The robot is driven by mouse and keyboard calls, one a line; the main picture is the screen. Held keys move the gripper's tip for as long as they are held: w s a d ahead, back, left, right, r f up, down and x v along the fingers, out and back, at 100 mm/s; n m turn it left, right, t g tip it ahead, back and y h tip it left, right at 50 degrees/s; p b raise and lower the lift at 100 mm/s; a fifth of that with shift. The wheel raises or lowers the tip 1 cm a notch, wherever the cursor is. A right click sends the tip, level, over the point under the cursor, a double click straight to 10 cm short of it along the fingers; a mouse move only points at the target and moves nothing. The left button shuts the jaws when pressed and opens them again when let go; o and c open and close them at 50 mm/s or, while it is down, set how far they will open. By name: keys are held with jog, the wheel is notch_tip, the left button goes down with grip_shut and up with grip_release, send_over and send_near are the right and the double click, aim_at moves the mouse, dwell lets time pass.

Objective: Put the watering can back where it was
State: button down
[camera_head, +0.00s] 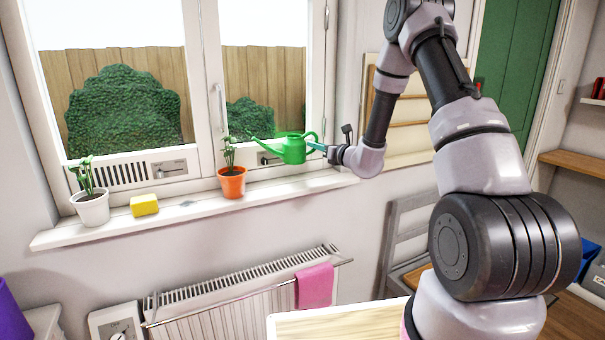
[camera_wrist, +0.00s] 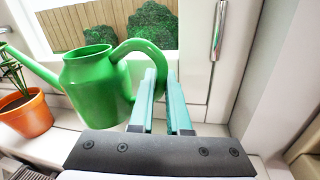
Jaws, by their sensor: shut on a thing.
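A green watering can (camera_head: 293,151) is at the right part of the window sill, its spout pointing left toward the orange pot. In the wrist view the watering can (camera_wrist: 95,88) is upright, with its handle curving over to the fingers. My gripper (camera_head: 317,146) reaches in from the right and is shut on the handle; its two teal fingers also show in the wrist view (camera_wrist: 162,78). The white window sill (camera_head: 270,193) runs below the can. I cannot tell whether the can's base touches the sill.
An orange pot with a plant (camera_head: 232,183) stands left of the can, near its spout. A yellow sponge (camera_head: 144,205) and a white pot with a plant (camera_head: 92,208) are further left. A radiator (camera_head: 235,300) with a pink cloth (camera_head: 314,286) is below. The sill's right end is clear.

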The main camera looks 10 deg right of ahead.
notch_tip(320, 180, down, 8)
jog(key=shift+r, duration=0.25)
jog(key=shift+f, duration=0.1)
jog(key=c, duration=0.9)
grip_release()
